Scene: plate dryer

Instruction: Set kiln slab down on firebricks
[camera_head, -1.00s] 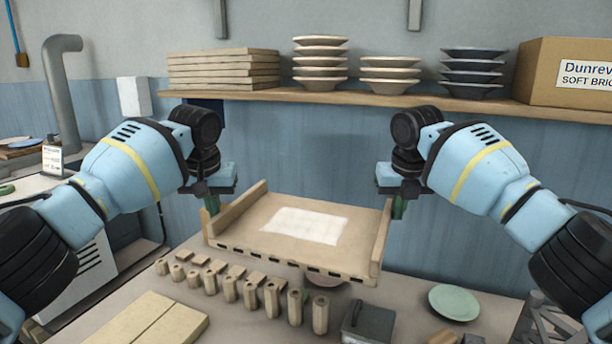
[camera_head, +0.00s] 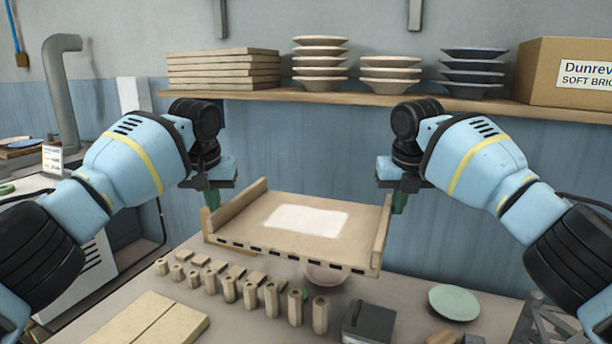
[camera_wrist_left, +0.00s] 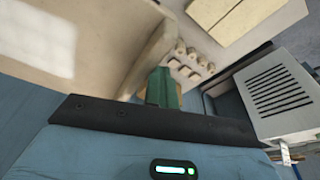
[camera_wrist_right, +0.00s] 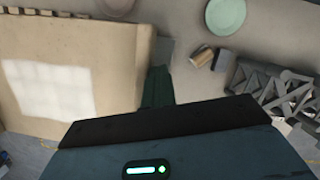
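The kiln slab (camera_head: 285,238) is a tan board with raised left and right side walls and a white patch. It hangs above the table, roughly level. My left gripper (camera_head: 212,198) is at its left wall, and my right gripper (camera_head: 399,202) is at its right wall; both appear shut on the slab. The green fingers also show against the walls in the left wrist view (camera_wrist_left: 163,88) and the right wrist view (camera_wrist_right: 157,88); the far fingers are hidden. Two flat pale blocks (camera_head: 160,322), possibly the firebricks, lie side by side on the table at front left.
Several short tan posts (camera_head: 271,298) stand in rows in front of the slab. A pinkish dish (camera_head: 326,275) is partly under it. A green plate (camera_head: 454,302) and a dark grey box (camera_head: 368,324) are to the right. A shelf (camera_head: 450,103) with plates runs behind.

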